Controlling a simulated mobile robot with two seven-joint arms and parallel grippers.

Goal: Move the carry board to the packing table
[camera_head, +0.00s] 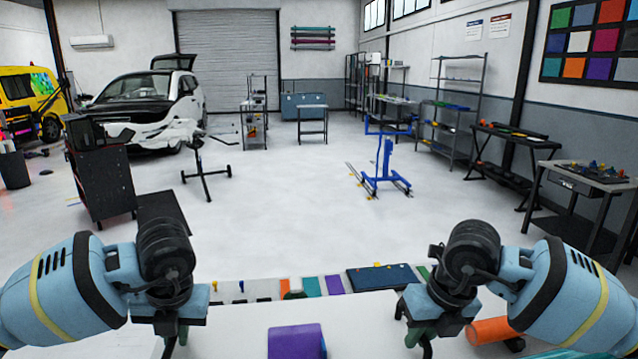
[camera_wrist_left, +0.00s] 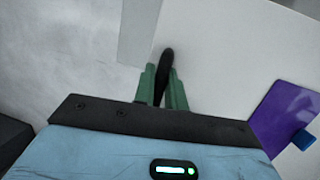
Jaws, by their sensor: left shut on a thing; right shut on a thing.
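A pale flat panel, which looks like the carry board (camera_head: 235,335), lies low in front of me; its near part is cut off. It also shows in the left wrist view (camera_wrist_left: 225,70). My left gripper (camera_head: 170,343) is shut on a black handle (camera_wrist_left: 166,62) at the panel's edge, between its green fingers. My right gripper (camera_head: 424,340) is shut near the panel's right part; what its fingers hold is mostly hidden. A purple piece (camera_head: 297,341) lies on the panel, also in the wrist view (camera_wrist_left: 283,112). I cannot tell which table is the packing table.
A strip with coloured swatches and a dark blue tray (camera_head: 383,277) lies just beyond the panel. An orange roll (camera_head: 490,331) is by my right gripper. Open floor (camera_head: 290,185) lies ahead, with a blue stand (camera_head: 385,165), a black cart (camera_head: 102,180) and a workbench (camera_head: 590,185).

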